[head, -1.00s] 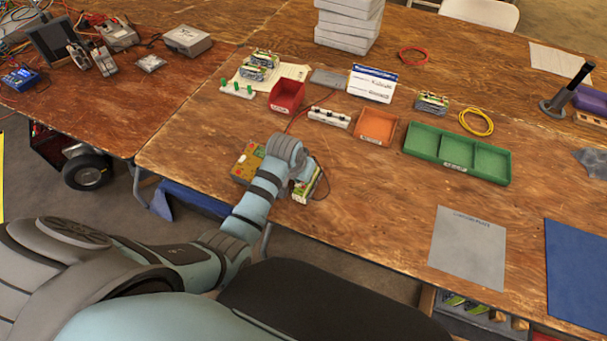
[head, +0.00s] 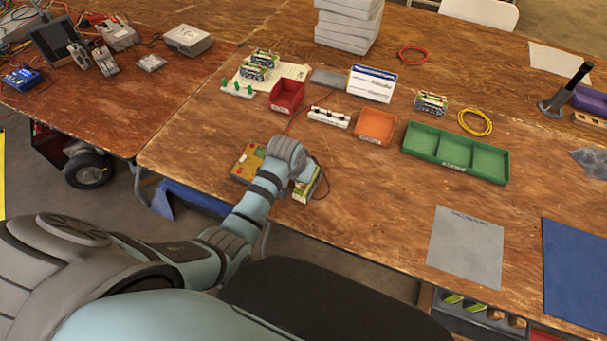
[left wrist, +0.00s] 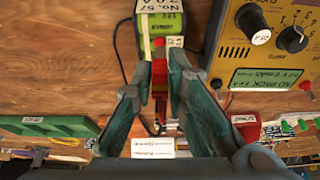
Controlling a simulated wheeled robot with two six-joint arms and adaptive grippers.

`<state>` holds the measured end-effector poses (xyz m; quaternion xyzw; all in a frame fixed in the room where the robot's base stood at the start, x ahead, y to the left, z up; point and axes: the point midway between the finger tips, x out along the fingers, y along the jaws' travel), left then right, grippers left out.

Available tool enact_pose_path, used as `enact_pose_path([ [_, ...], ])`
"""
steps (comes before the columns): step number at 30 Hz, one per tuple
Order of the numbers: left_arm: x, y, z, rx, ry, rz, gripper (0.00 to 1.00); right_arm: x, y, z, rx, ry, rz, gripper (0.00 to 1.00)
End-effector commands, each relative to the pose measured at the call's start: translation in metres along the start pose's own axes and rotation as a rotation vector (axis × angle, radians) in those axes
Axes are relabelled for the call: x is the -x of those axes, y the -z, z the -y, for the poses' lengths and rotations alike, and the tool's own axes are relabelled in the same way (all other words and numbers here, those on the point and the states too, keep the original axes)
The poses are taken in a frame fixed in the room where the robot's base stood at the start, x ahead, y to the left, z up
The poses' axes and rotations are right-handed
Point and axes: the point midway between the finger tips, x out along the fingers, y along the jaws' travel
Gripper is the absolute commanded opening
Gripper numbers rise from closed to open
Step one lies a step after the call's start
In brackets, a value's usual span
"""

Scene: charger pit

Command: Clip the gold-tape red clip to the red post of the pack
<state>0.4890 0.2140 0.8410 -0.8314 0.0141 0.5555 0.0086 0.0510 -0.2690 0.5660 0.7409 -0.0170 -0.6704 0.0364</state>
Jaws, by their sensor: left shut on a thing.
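My left gripper (left wrist: 158,98) is shut on a red clip (left wrist: 159,78), which shows as a narrow red strip between the fingers in the left wrist view. The clip's front end is at the edge of the pack (left wrist: 168,20), a green and white block with a "No. 57" label. I cannot tell whether the clip grips the red post, and the gold tape is not clear. In the head view my forearm and wrist hide the gripper and clip; part of the pack (head: 307,189) shows beside them. My right gripper is not in view.
A yellow charger (head: 244,164) with knobs stands beside the pack, left of my wrist. A red bin (head: 287,96), a white block (head: 329,117), an orange bin (head: 375,127) and a green tray (head: 455,152) stand beyond. A black cable (left wrist: 119,50) loops beside the pack. Wood right of the pack is clear.

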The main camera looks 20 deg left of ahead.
Motion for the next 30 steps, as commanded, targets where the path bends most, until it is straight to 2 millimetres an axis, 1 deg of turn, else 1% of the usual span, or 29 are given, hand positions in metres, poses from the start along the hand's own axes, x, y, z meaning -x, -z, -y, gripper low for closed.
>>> enact_pose_path([
  [8, -0.0003, -0.0002, 0.0, 0.0, 0.0, 0.0, 0.0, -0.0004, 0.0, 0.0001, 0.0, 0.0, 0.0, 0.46],
  [18, -0.0004, -0.0003, 0.0, 0.0, 0.0, 0.0, 0.0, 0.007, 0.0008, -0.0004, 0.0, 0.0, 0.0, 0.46],
  [27, -0.0014, -0.0006, 0.0, 0.0, 0.0, 0.0, 0.0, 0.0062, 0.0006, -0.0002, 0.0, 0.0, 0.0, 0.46],
  [28, -0.0014, -0.0006, 0.0, 0.0, 0.0, 0.0, 0.15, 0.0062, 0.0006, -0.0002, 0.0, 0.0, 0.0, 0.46],
  [30, -0.0013, -0.0006, 0.0, 0.0, 0.0, 0.0, 0.26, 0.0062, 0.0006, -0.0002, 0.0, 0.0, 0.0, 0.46],
])
